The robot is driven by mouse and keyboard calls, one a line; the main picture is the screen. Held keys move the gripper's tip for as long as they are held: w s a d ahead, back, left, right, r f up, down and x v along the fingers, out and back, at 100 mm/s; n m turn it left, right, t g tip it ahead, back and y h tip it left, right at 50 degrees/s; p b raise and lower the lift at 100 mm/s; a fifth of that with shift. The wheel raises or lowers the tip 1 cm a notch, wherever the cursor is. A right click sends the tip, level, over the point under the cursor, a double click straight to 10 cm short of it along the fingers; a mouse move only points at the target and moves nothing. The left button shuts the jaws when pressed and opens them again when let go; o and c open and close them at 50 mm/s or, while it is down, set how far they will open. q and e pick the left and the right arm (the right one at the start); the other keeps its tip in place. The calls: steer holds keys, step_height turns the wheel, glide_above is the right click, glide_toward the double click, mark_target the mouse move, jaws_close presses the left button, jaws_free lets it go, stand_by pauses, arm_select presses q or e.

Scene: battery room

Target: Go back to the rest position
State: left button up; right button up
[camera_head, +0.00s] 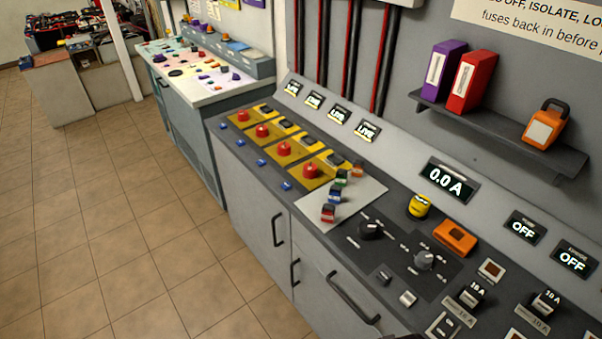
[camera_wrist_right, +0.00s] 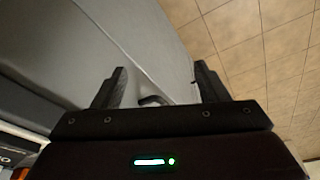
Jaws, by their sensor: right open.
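My right gripper (camera_wrist_right: 158,88) shows in the right wrist view with its two dark fingers spread apart and nothing between them. Behind it are the grey front of a cabinet and the tiled floor. My left gripper is in neither view. The grey control console (camera_head: 255,205) stands close in front of me, running from the middle to the lower right of the head view.
A shelf (camera_head: 500,135) holds two binders and an orange padlock-shaped item. The tiled floor (camera_head: 110,220) on the left is clear.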

steer(key=s+f+b, duration=0.1)
steer(key=s+f, duration=0.2)
steer(key=f, duration=0.5)
steer(key=s+d+f+g+b, duration=0.1)
steer(key=s+f, duration=0.2)
steer(key=f, duration=0.4)
steer(key=s+f+b, duration=0.1)
steer(key=s+f, duration=0.2)
steer(key=f, duration=0.5)
steer(key=s+d+f+b, duration=0.2)
steer(key=s+d+f, duration=0.1)
steer(key=s+f, duration=0.8)
steer(key=s, duration=0.3)
steer(key=shift+f+g, duration=0.2)
steer(key=shift+g, duration=0.2)
